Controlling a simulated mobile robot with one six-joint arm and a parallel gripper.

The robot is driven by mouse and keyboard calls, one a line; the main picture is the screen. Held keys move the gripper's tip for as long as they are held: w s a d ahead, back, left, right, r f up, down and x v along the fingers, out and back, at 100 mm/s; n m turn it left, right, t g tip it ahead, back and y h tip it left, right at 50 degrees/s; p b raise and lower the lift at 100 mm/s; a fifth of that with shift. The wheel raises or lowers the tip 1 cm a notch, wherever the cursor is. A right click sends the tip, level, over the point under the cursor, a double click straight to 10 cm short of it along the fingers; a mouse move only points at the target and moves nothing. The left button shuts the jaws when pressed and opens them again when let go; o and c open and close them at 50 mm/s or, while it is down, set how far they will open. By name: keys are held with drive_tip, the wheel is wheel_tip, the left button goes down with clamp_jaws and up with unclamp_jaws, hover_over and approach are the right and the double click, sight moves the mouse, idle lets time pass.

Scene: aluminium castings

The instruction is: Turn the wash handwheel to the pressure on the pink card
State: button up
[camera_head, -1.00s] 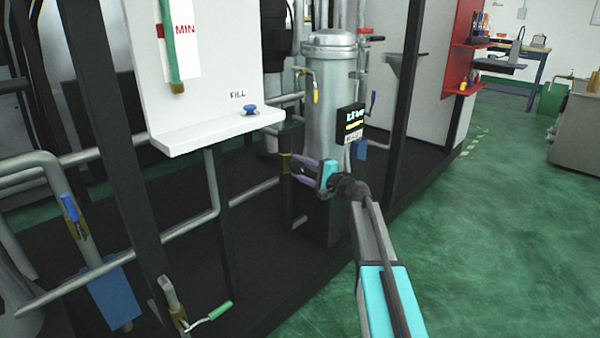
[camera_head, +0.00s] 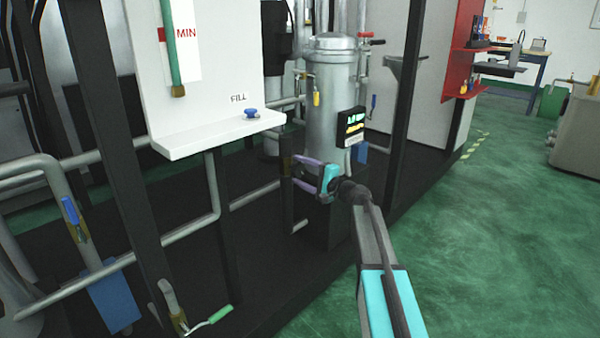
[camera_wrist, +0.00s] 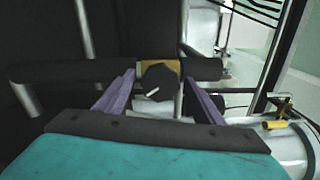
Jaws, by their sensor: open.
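In the wrist view a dark round knob (camera_wrist: 160,84) with a white mark sits on a brass fitting (camera_wrist: 146,66) on a black pipe; it appears to be the handwheel. My gripper (camera_wrist: 160,77) is open, with one purple finger on each side of the knob. I cannot tell whether the fingers touch it. In the head view my gripper (camera_head: 297,170) is low in front of the metal filter vessel (camera_head: 333,88), beside a dark post; the knob is not clear there. A black display box (camera_head: 351,127) on the vessel has lit readings too small to read. I see no pink card.
A white panel (camera_head: 200,110) with a ledge and blue FILL knob (camera_head: 251,113) stands left of my gripper. Pipes and black uprights (camera_head: 400,120) crowd around it. A green-handled valve (camera_head: 219,314) is low at the front. Green floor (camera_head: 470,240) is clear at right.

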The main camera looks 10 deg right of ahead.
drive_tip(key=p+v, duration=0.3)
drive_tip(key=v, duration=1)
drive_tip(key=shift+s+p, duration=0.2)
drive_tip(key=shift+p, duration=0.15)
drive_tip(key=shift+d+r, duration=0.1)
